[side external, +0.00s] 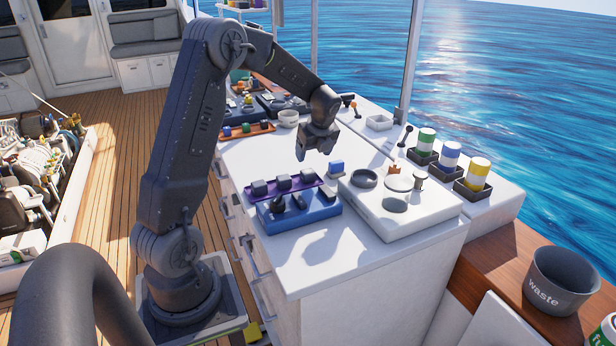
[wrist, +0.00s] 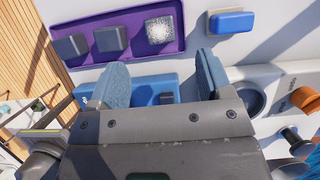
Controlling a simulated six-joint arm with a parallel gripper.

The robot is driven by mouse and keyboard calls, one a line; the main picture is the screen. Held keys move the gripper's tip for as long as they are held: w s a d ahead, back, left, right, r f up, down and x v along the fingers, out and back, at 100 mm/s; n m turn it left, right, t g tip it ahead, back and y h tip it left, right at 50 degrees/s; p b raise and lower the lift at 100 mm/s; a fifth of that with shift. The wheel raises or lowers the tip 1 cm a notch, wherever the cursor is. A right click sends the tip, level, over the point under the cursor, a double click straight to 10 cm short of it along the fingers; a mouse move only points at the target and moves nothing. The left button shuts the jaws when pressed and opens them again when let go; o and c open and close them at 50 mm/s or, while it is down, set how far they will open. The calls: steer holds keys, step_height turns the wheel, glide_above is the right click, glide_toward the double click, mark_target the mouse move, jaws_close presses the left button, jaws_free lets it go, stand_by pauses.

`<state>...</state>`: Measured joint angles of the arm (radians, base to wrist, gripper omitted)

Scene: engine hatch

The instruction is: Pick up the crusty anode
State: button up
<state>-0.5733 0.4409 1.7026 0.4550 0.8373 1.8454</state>
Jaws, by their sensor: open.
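The crusty anode shows in the wrist view as a pale, white-speckled square block (wrist: 163,37), at the right end of a purple tray (wrist: 205,8). Two smooth dark grey blocks (wrist: 110,39) sit to its left. In the side view the tray (side external: 271,193) holds three grey blocks; the one at its right end (side external: 307,176) matches the anode's place, but its crust is hard to make out. My gripper (side external: 313,152) is open and empty above and behind the tray. In the wrist view its two blue-padded fingers (wrist: 160,82) stand wide apart, with nothing between them.
A blue holder (side external: 322,212) stands just in front of the tray. A blue-topped block (side external: 336,168) lies to the right, beside a white panel (side external: 395,222) with round recesses. Several colour-banded canisters (side external: 449,155) stand further right. The white counter's front (side external: 335,260) is clear.

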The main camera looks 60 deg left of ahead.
mark_target(308, 171)
steer(key=x, duration=0.8)
steer(key=shift+s+d+f, duration=0.1)
steer(key=shift+f, duration=0.05)
steer(key=shift+c, duration=0.3)
steer(key=c, duration=1.1)
steer(key=shift+c, duration=0.2)
